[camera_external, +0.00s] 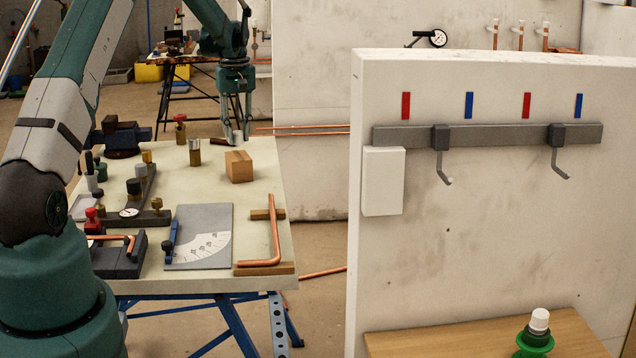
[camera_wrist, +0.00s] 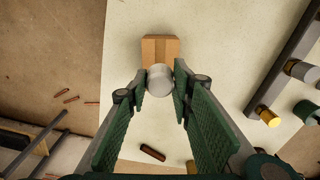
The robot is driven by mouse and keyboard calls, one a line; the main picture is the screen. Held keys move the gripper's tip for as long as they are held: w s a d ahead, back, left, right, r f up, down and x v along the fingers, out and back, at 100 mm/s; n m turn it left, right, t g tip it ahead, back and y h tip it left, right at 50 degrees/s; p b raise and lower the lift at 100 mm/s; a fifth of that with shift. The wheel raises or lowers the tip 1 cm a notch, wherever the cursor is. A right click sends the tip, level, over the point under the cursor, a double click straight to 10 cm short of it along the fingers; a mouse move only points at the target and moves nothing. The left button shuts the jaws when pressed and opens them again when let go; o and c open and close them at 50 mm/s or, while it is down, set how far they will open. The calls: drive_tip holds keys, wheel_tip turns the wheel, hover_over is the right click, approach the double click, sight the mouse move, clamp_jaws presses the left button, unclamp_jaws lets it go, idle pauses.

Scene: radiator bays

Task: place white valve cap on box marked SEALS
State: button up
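My gripper (camera_external: 237,138) is above the back part of the workbench, with its fingers pointing down. In the wrist view, its fingertips (camera_wrist: 160,79) are closed on the sides of a round white cap (camera_wrist: 160,80). The cap also shows small between the fingers in the external view (camera_external: 237,136). A brown cardboard box (camera_external: 239,167) stands on the bench below the gripper. In the wrist view the box (camera_wrist: 160,47) lies just past the cap, which hides part of its near edge. I cannot read any marking on the box.
Brass fittings (camera_external: 195,153), a grey angle plate (camera_external: 200,240) and a bent copper pipe (camera_external: 274,235) are on the bench (camera_external: 215,195). Bare bench surrounds the box. A white wall panel (camera_external: 480,240) stands right. Another white cap (camera_external: 539,319) sits on a green valve at lower right.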

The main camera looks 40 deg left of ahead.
sight(238, 155)
drive_tip(key=shift+f, duration=0.1)
drive_tip(key=shift+f, duration=1.75)
drive_tip(key=shift+f, duration=0.15)
drive_tip(key=o, duration=0.6)
drive_tip(key=shift+r, duration=0.2)
wheel_tip(238, 155, up, 12)
idle(0.4)
